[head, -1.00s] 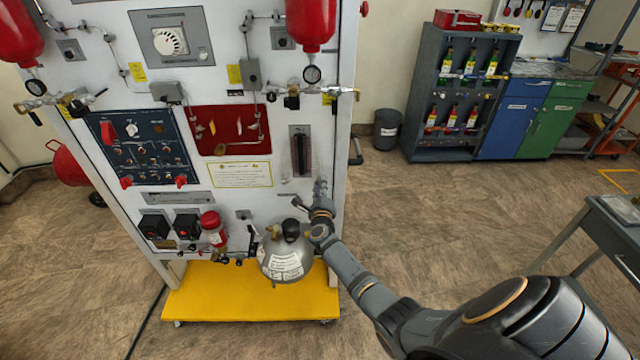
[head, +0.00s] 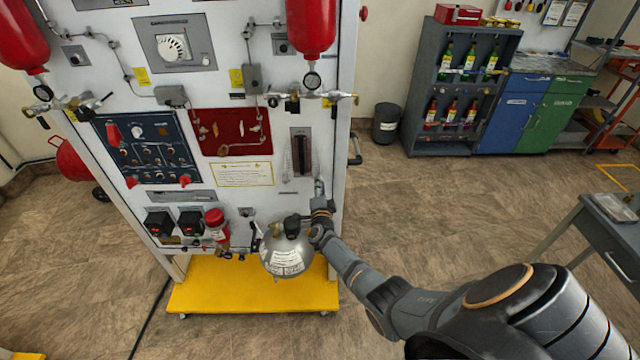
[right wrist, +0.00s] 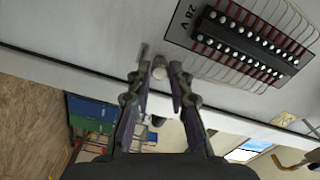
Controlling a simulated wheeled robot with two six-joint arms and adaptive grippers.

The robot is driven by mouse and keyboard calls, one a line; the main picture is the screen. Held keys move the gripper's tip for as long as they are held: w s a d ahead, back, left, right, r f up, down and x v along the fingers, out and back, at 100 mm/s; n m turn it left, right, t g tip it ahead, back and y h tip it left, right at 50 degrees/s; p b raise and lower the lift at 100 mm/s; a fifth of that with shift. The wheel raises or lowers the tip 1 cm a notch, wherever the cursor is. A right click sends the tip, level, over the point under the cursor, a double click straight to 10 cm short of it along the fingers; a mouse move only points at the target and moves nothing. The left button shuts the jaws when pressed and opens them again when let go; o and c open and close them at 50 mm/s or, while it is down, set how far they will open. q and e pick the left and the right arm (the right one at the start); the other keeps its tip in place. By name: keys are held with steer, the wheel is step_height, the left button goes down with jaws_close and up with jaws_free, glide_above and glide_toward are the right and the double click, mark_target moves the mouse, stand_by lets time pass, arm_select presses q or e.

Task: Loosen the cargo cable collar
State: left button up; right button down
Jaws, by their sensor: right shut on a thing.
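The trainer's white panel (head: 275,180) stands in front of me. My right gripper (head: 319,188) is at its lower right, just below the dark vertical terminal strip (head: 301,152). In the right wrist view my right gripper (right wrist: 160,75) has its fingertips on either side of a small pale round part, which I take to be the cargo cable collar (right wrist: 160,72). The fingers are shut on it, close to the panel face. The fingers hide part of the collar, and its thread cannot be made out. My left gripper is not in view.
The strip marked 28 V (right wrist: 250,45) with its wires lies close beside the fingers. A silver round tank (head: 286,258) sits below my right wrist, above the yellow base (head: 250,293). A grey table (head: 610,230) stands at the right. The floor between is clear.

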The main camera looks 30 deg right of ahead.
steer(key=n+p, duration=0.1)
steer(key=n, duration=0.3)
steer(key=shift+n, duration=0.6)
steer(key=c, duration=1.2)
jaws_free()
steer(key=v, duration=1.2)
steer(key=shift+a+f, duration=0.1)
steer(key=shift+f, duration=0.1)
